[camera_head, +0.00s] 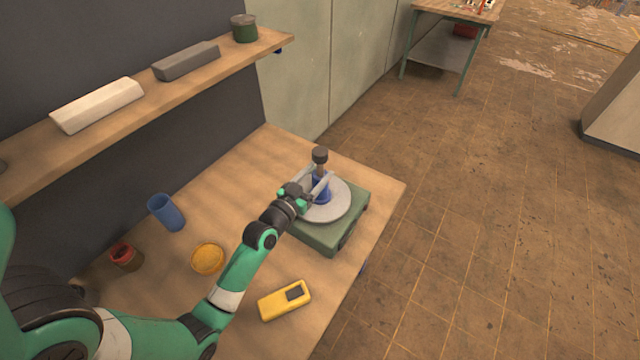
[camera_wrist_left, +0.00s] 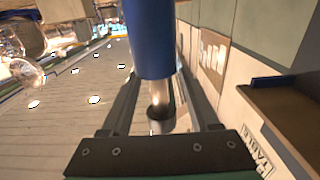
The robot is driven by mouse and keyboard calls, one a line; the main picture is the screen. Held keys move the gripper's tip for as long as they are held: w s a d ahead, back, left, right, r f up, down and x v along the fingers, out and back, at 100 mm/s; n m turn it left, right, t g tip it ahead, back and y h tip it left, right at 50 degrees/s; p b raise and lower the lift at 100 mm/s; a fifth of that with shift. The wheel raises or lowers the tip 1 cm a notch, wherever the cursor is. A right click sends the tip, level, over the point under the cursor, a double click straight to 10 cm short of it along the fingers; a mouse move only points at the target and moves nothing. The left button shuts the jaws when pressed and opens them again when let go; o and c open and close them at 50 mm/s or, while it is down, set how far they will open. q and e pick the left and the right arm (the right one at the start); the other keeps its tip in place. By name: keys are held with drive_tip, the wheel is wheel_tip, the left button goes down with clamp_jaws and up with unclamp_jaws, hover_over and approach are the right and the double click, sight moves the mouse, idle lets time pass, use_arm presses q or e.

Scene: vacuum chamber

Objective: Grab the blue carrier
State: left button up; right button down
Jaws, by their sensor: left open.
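The blue carrier (camera_head: 322,190) stands upright on a round grey plate (camera_head: 341,205) on top of a green box-shaped unit (camera_head: 327,237). A thin stem with a dark knob (camera_head: 320,155) rises above its blue body. My left gripper (camera_head: 323,185) is at the carrier, with its open fingers reaching along either side. In the left wrist view the blue body (camera_wrist_left: 150,38), the metal stem and the knob (camera_wrist_left: 161,121) lie between the two fingers. I cannot tell whether a finger touches it. My right gripper is not in view.
A blue cup (camera_head: 166,213), a red-rimmed pot (camera_head: 125,257), a yellow round dish (camera_head: 207,258) and a yellow meter (camera_head: 285,300) sit on the wooden bench (camera_head: 262,158). A shelf (camera_head: 130,108) with several items runs along the wall. Floor lies open at the right.

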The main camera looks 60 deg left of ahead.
use_arm(q)
drive_tip(key=x, duration=0.4)
drive_tip(key=shift+w+r, duration=0.1)
drive_tip(key=shift+w, duration=0.1)
drive_tip(key=shift+c, duration=0.4)
clamp_jaws()
drive_tip(key=shift+r, duration=0.15)
idle(0.6)
